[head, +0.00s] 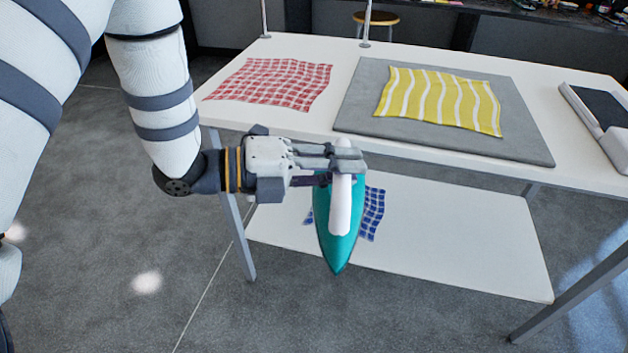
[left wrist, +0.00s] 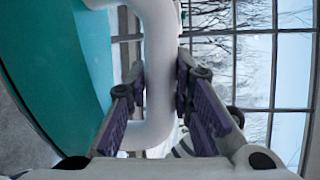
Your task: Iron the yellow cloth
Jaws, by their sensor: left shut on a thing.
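The yellow cloth (head: 439,99) with white wavy stripes lies on a grey ironing mat (head: 368,112) on the white table. The teal iron (head: 337,240) with a white handle hangs in my left gripper (head: 345,160), in front of the table's near edge and apart from the cloth. The left gripper is shut on the iron's white handle. In the left wrist view the white handle (left wrist: 158,70) stands between the two fingers, with the teal body (left wrist: 70,60) to the left. My right gripper is not in view.
A red checked cloth (head: 272,83) lies on the table left of the mat. A blue checked cloth (head: 373,213) lies on the lower shelf (head: 470,235), partly hidden by the iron. A white and dark device (head: 600,125) stands at the table's right end. A stool (head: 377,18) is behind.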

